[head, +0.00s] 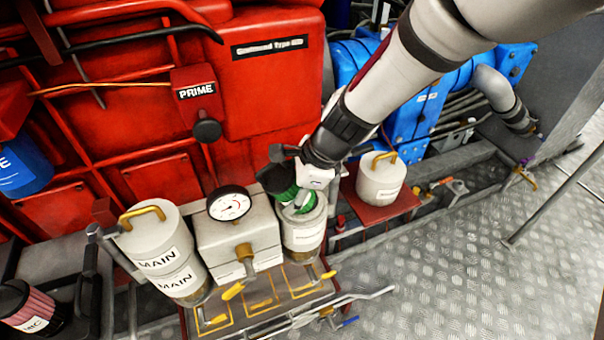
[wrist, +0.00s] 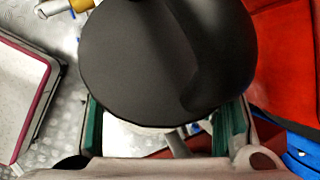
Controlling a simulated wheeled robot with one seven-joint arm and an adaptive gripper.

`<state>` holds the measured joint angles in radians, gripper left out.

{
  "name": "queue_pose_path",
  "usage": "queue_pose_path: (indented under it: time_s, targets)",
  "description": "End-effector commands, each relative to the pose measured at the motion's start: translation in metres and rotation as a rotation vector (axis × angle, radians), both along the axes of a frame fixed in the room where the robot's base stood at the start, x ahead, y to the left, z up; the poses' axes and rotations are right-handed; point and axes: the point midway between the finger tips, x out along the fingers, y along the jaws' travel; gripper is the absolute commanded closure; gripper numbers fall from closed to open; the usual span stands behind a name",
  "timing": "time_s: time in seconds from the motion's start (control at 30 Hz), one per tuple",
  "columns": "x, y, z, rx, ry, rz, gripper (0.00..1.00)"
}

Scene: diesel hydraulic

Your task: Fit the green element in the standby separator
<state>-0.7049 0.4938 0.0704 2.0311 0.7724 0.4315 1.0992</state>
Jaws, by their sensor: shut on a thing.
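The green element (head: 284,194), with a black end cap (head: 271,179), is in my gripper (head: 303,190). In the head view it is at the mouth of the right-hand white canister (head: 303,236), apparently the standby separator, which has no lid on. The element looks tilted, its black cap up and to the left. My gripper hides part of it, so I cannot tell how far it sits inside the canister. In the wrist view the black cap (wrist: 165,65) fills the middle, with green showing on both sides below it. My gripper is shut on the element.
A lidded canister marked MAIN (head: 160,262) stands left of the pressure gauge (head: 229,204). A white lid with a brass handle (head: 380,183) sits on a red plate to the right. A red pleated element (head: 28,306) is at far left. Yellow-handled valves are below.

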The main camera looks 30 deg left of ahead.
Motion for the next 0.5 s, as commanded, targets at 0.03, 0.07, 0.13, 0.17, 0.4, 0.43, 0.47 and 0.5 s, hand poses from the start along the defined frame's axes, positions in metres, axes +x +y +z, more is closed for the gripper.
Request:
queue_pose_path:
  time_s: [0.03,0.07,0.13,0.17,0.4,0.43,0.47,0.5]
  targets:
    - [0.000,0.000,0.000,-0.001,0.001,0.000,0.81]
    - [0.000,0.000,0.000,-0.001,0.001,0.000,0.81]
    - [0.000,0.000,0.000,-0.001,0.001,0.000,0.81]
    - [0.000,0.000,0.001,-0.001,0.001,0.000,0.81]
    - [-0.001,0.000,0.017,0.001,0.000,0.002,0.81]
    - [-0.001,0.000,0.021,0.000,-0.001,0.002,0.81]
    - [0.000,0.000,0.026,0.001,-0.001,0.002,0.81]
    - [0.000,0.000,0.032,0.002,-0.001,0.000,0.81]
